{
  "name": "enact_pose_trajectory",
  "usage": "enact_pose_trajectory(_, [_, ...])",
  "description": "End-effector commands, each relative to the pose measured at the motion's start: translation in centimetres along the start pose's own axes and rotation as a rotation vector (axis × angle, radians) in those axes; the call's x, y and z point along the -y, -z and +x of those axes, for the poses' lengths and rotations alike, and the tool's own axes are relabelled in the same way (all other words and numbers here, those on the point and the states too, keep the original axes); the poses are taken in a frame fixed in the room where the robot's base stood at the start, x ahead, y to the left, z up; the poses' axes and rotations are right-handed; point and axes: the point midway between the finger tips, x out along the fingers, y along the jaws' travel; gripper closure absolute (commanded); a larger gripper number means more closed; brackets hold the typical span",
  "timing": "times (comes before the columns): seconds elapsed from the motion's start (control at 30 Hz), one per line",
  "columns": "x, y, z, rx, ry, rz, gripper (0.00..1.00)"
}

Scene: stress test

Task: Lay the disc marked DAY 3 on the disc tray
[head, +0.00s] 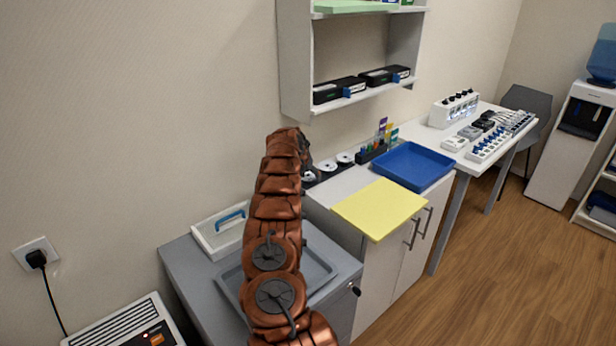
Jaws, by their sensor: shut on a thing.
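My copper-coloured arm rises through the middle of the head view, and only a dark sliver of my gripper (305,150) shows past its far end. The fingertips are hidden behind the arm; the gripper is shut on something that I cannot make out. Just below it and to its right, white discs stand in a dark row: a left disc (309,177), a middle disc (328,165) and a right disc (345,157). Their marks are too small to read. A grey tray (322,268) lies on the grey cabinet, partly behind my arm. A blue tray (412,146) lies on the white counter. I cannot tell which is the disc tray.
A yellow board (380,208) lies at the counter's front edge. A white box with a blue handle (221,234) stands left of my arm. A wall shelf (362,90) with black cases hangs above the discs. Wooden floor (470,285) is clear at right.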

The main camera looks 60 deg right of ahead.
Motion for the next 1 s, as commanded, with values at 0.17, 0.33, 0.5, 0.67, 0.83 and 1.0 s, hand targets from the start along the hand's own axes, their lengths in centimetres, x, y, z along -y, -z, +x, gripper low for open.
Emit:
enact_pose_trajectory(0.17, [0.1,0.8,-1.1,-0.005,0.002,0.001,0.36])
enact_pose_trajectory(0.33, [0.0,1.8,-2.8,-0.002,0.0,0.001,0.36])
enact_pose_trajectory(0.5, [0.0,1.9,-2.9,0.0,0.0,0.0,0.36])
enact_pose_trajectory(0.67, [0.0,1.9,-2.9,0.0,0.0,0.0,0.36])
enact_pose_trajectory(0.83, [0.0,1.9,-2.9,0.0,0.0,0.0,0.36])
enact_pose_trajectory(1.0, [0.0,1.9,-2.9,0.0,0.0,0.0,0.36])
